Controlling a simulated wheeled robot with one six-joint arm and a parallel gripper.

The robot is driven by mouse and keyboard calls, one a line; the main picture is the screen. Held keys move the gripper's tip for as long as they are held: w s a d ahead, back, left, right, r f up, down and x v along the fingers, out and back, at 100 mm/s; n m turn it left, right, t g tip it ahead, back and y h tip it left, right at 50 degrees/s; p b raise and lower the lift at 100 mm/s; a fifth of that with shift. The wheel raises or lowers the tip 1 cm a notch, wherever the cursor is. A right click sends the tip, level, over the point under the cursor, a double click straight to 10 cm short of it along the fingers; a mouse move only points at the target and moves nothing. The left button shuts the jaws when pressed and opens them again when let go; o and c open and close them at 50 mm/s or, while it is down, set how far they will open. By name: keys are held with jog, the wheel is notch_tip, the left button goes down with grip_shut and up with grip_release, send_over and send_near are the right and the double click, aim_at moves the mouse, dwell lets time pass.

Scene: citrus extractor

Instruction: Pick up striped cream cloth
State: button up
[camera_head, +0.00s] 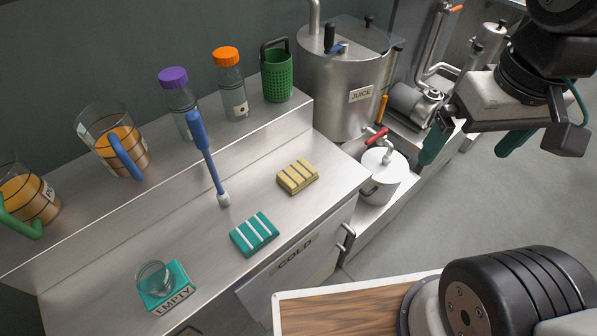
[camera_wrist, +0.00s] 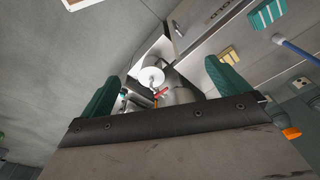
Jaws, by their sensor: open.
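My gripper (camera_head: 472,150) is open and empty, with two green fingers. It is up and to the right of the cloth in the head view, beyond the counter edge and well apart from the cloth. In the wrist view the fingers (camera_wrist: 167,62) are spread wide, with the cloth outside them to the right.
A teal striped cloth (camera_head: 255,234) lies left of the cream one. A steel juice tank (camera_head: 345,90) and a white-lidded pot (camera_head: 383,175) stand to the right. Bottles, a green basket (camera_head: 277,78) and jugs line the back shelf.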

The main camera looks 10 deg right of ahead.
dwell(0.3)
jog(key=n+g, duration=0.2)
jog(key=n, duration=0.5)
send_over(299, 173)
jog(key=s, duration=0.2)
notch_tip(299, 173, down, 19)
jog(key=shift+d+r, duration=0.1)
jog(key=shift+w+a+r, duration=0.1)
jog(key=shift+w+a, duration=0.1)
jog(key=shift+w, duration=0.25)
jog(key=shift+w+a+r, duration=0.1)
jog(key=shift+w+a, duration=0.1)
jog(key=shift+w, duration=0.2)
jog(key=shift+t, duration=0.3)
jog(key=f, duration=0.7)
jog(key=shift+w+d+f, duration=0.2)
jog(key=shift+d+f, duration=0.05)
jog(key=shift+f, duration=0.1)
jog(key=c, duration=1)
